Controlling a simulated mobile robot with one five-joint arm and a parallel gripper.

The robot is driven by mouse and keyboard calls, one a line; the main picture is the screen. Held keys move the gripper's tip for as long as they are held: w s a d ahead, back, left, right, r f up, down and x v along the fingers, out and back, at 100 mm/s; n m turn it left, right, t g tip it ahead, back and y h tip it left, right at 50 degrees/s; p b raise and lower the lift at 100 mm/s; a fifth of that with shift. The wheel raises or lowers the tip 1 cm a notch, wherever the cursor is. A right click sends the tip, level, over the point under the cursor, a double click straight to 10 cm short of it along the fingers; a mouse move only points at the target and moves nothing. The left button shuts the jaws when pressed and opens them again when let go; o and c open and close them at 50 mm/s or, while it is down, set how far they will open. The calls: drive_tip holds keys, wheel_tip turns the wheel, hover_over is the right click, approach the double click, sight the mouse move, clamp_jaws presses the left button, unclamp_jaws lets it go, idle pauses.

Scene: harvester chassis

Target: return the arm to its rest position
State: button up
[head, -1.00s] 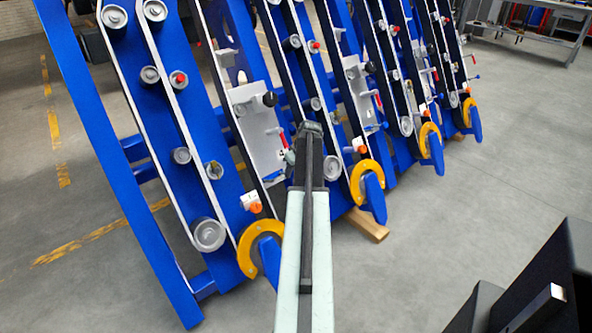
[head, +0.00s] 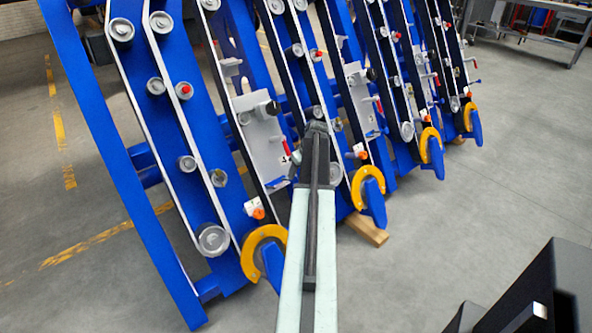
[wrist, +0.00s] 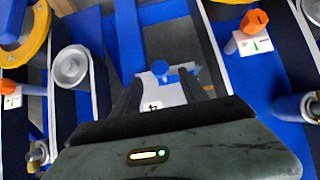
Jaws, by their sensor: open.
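My arm (head: 308,240) reaches up the middle of the head view, toward the blue harvester chassis (head: 110,150). Its far end overlaps a grey-white plate (head: 265,145) with a red-handled lever. In the wrist view my gripper (wrist: 160,82) has its two dark fingers apart with nothing held between them. In the head view the fingers are hidden behind the arm's end.
Yellow hooked guards (head: 262,245) stand along the chassis's lower edge. In the wrist view an orange knob (wrist: 254,21) is at upper right and a grey roller (wrist: 71,67) at left. Open grey floor (head: 470,215) lies right; a workbench (head: 530,35) stands behind.

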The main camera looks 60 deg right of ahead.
drive_tip(key=shift+p+v, duration=0.45)
drive_tip(key=shift+v, duration=0.8)
